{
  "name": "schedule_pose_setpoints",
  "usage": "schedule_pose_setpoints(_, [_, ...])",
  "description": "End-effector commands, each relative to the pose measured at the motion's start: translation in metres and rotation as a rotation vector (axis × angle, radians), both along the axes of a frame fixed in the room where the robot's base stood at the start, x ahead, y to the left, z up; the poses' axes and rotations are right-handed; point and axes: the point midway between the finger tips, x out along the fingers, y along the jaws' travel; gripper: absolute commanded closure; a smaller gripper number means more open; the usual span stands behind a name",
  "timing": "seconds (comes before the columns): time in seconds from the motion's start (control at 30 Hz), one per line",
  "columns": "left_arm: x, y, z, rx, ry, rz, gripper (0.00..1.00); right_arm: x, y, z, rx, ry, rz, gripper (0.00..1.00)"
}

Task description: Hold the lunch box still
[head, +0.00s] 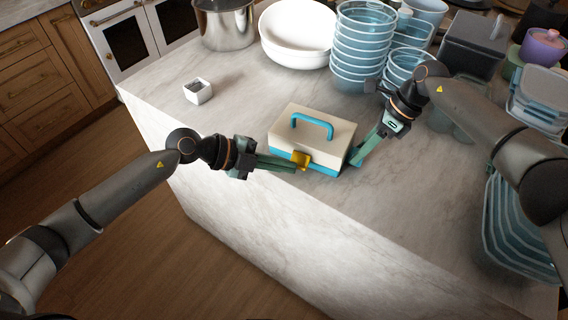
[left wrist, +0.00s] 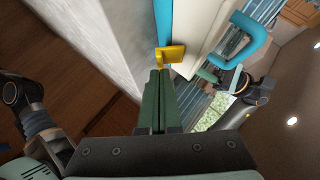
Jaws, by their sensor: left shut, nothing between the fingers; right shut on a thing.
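The lunch box (head: 318,132) is cream with a blue base, a blue handle (head: 312,122) and a yellow latch (head: 301,158). It sits upright and closed near the front edge of the island. My left gripper (head: 295,166) is shut and empty, its fingertips at the latch; the left wrist view shows the tips just short of the yellow latch (left wrist: 171,54). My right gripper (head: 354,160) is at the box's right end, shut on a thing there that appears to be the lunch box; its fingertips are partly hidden. In the left wrist view the blue handle (left wrist: 243,42) also shows.
The marble island (head: 240,118) is clear left of the box, apart from a small white cup (head: 198,91). Behind stand a steel pot (head: 224,28), white bowls (head: 297,38) and stacked blue containers (head: 360,50). More containers (head: 520,225) crowd the right side.

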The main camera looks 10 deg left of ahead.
Motion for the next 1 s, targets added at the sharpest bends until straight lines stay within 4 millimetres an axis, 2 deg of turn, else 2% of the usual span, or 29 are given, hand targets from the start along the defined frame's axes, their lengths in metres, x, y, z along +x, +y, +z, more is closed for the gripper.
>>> schedule_pose_setpoints(0.03, [0.0010,-0.0002,-0.0015,0.000,0.000,0.000,1.00,-0.0031,-0.0011,-0.0059,-0.007,0.011,0.002,1.00])
schedule_pose_setpoints(0.47, [0.0009,-0.0003,-0.0024,-0.002,-0.006,-0.001,1.00,-0.0030,-0.0010,-0.0059,-0.007,0.011,0.002,1.00])
schedule_pose_setpoints(1.0, [0.0008,-0.0011,-0.0073,-0.031,-0.101,-0.005,1.00,-0.0031,-0.0009,-0.0058,-0.007,0.010,0.003,1.00])
